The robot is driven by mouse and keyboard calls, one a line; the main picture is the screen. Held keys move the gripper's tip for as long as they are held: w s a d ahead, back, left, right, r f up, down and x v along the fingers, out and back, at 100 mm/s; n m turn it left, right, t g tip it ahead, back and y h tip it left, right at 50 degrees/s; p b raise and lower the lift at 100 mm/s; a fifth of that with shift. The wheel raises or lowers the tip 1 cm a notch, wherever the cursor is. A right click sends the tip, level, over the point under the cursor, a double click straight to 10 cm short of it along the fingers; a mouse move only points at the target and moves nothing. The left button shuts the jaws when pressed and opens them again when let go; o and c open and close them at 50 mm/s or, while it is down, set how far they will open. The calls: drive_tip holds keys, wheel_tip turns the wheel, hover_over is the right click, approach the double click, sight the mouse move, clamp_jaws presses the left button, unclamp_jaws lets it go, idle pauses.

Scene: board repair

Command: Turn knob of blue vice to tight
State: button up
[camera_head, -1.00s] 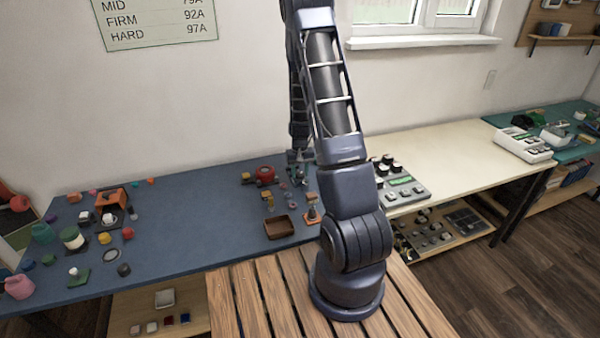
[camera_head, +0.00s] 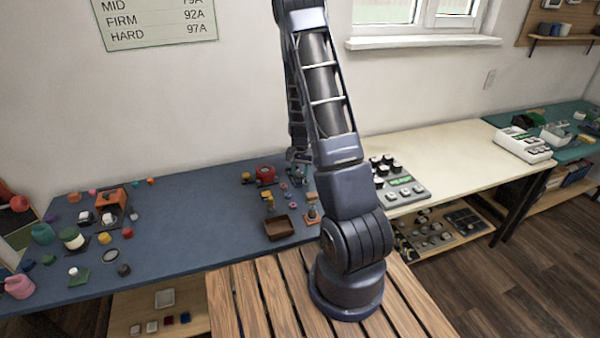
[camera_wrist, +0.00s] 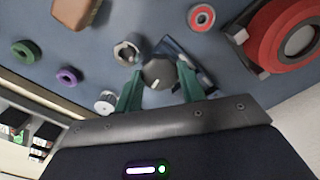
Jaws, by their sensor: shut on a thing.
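The blue vice (camera_wrist: 207,82) shows in the wrist view as a dark blue body partly behind the knob and the right finger. Its round dark knob (camera_wrist: 157,73) carries a short white mark pointing down and slightly left in the picture. My gripper (camera_wrist: 158,88) has its two green fingers on either side of the knob, shut on it. In the head view my gripper (camera_head: 300,157) is at the back right of the blue bench, small and partly hidden by my arm. I cannot make out the vice there.
In the wrist view, a grey metal ring-like part (camera_wrist: 128,52) sits close left of the knob, and a pale round part (camera_wrist: 105,102) near the left finger. A large red round thing (camera_wrist: 285,38) is at right. A brown tray (camera_head: 278,227) stands on the blue bench (camera_head: 180,245).

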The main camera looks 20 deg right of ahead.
sight(300, 173)
drive_tip(key=o, duration=1)
drive_tip(key=shift+c, duration=0.2)
drive_tip(key=shift+r, duration=0.15)
wheel_tip(300, 173, up, 10)
drive_tip(key=shift+r, duration=0.25)
